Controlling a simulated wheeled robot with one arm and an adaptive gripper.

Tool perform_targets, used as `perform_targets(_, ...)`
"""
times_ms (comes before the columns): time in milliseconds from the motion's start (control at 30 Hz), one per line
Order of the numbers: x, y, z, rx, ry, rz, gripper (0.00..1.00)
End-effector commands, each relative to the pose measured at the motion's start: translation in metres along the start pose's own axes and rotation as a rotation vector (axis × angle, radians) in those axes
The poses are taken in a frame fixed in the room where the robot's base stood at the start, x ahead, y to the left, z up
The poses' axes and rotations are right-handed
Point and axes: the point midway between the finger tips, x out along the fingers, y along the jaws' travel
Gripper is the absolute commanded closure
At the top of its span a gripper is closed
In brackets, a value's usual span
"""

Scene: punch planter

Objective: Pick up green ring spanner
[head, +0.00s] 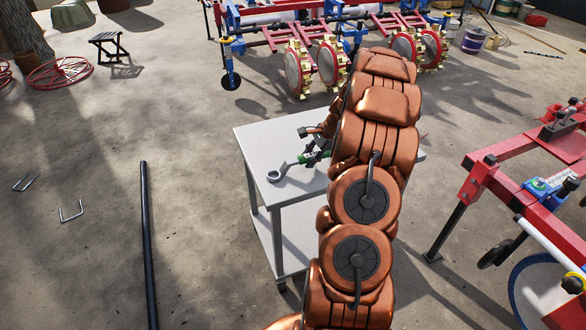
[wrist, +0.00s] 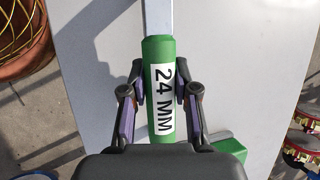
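My gripper (wrist: 160,82) is around the handle, one finger at each side. The fingertips sit right at the handle's edges, and my gripper looks shut on it. My arm hides much of the gripper in the head view. I cannot tell whether the spanner touches the tabletop.
The grey table (head: 258,141) has a lower shelf. A second green item (wrist: 230,147) lies right of the handle in the wrist view. Red farm machinery stands behind (head: 310,30) and right (head: 500,180). A black pole (head: 147,240) lies on open ground at left.

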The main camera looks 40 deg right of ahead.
Motion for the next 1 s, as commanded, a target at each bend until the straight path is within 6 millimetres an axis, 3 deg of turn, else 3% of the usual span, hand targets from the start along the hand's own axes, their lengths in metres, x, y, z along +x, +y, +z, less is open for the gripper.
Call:
perform_targets(233,0.0,0.0,0.0,0.0,0.0,0.0,1.0)
perform_targets(733,-0.002,-0.001,0.001,0.0,-0.001,0.0,1.0)
perform_targets(1000,-0.024,-0.008,0.01,-0.002,-0.001,-0.002,1.0)
